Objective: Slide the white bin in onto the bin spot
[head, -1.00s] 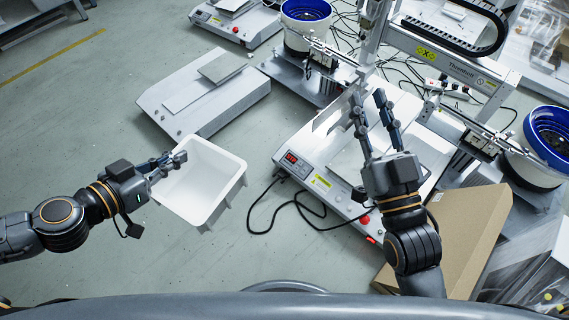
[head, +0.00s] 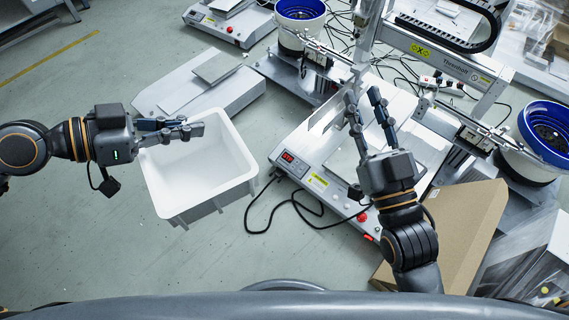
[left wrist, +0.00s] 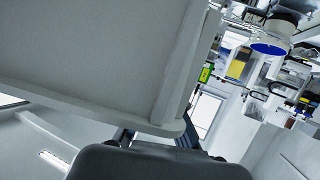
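The white bin (head: 200,172) is an open, empty box left of centre in the head view, apparently raised off the floor. My left gripper (head: 185,129) is at its far-left rim, with the fingers closed on the rim. In the left wrist view the bin's wall (left wrist: 90,50) fills the upper left, its edge running down to the fingers. My right gripper (head: 366,100) is open and empty above the screwdriver machine's base. I cannot tell which surface is the bin spot.
A low grey platform (head: 165,96) lies behind the bin. The gantry screwdriver machine (head: 312,212) stands to the right, with a black cable (head: 250,215) on the floor between. A cardboard box (head: 470,225) is at lower right. The floor at left is clear.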

